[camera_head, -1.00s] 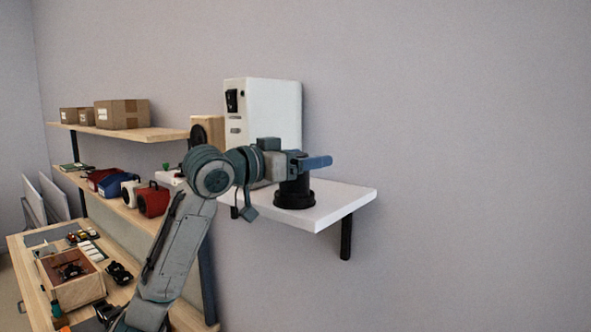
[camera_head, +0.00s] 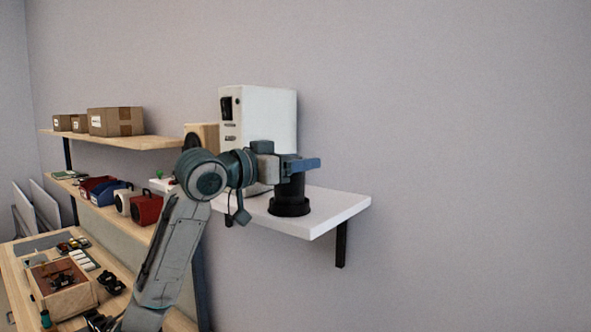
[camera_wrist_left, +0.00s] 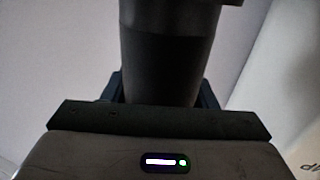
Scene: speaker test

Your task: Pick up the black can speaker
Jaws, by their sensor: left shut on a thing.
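The black can speaker (camera_head: 290,194) stands upright on the white wall shelf (camera_head: 340,209), its wider base on the shelf top. Its upper part is hidden behind my left gripper (camera_head: 304,164), which reaches in from the left and is shut on the speaker's upper body. In the left wrist view the dark speaker body (camera_wrist_left: 165,60) rises between the fingers (camera_wrist_left: 163,90). My right gripper is not in view.
A tall white box-shaped device (camera_head: 265,118) stands on the shelf behind the speaker. A wooden speaker (camera_head: 203,135) is to the left. Wooden shelves with cardboard boxes (camera_head: 116,121) and a cluttered bench are farther left. The wall right of the shelf is bare.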

